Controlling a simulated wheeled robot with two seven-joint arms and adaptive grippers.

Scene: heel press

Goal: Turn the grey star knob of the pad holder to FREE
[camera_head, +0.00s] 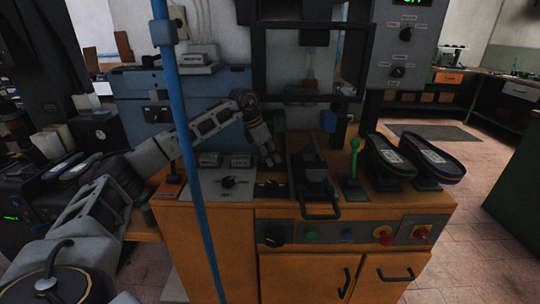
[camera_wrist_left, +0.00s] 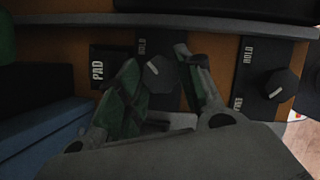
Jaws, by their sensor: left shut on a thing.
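In the left wrist view, a dark grey knob (camera_wrist_left: 160,77) with a short white mark sits between the fingers of my left gripper (camera_wrist_left: 158,60), which is shut on it. A dark plate reading PAD (camera_wrist_left: 98,70) lies left of it, and the word HOLD (camera_wrist_left: 142,47) shows above the knob. The fingers hide the knob's sides and any FREE label. In the head view my left gripper (camera_head: 270,161) points down over the bench top, above a small dark plate (camera_head: 271,189); the knob itself is hard to make out there. My right gripper is not in view.
A second dark knob (camera_wrist_left: 281,85) with its own HOLD label is at the right in the wrist view. In the head view, a black clamp fixture (camera_head: 314,175), a green lever (camera_head: 353,158) and shoe-shaped pads (camera_head: 390,155) stand right of my gripper. A blue post (camera_head: 190,150) crosses in front.

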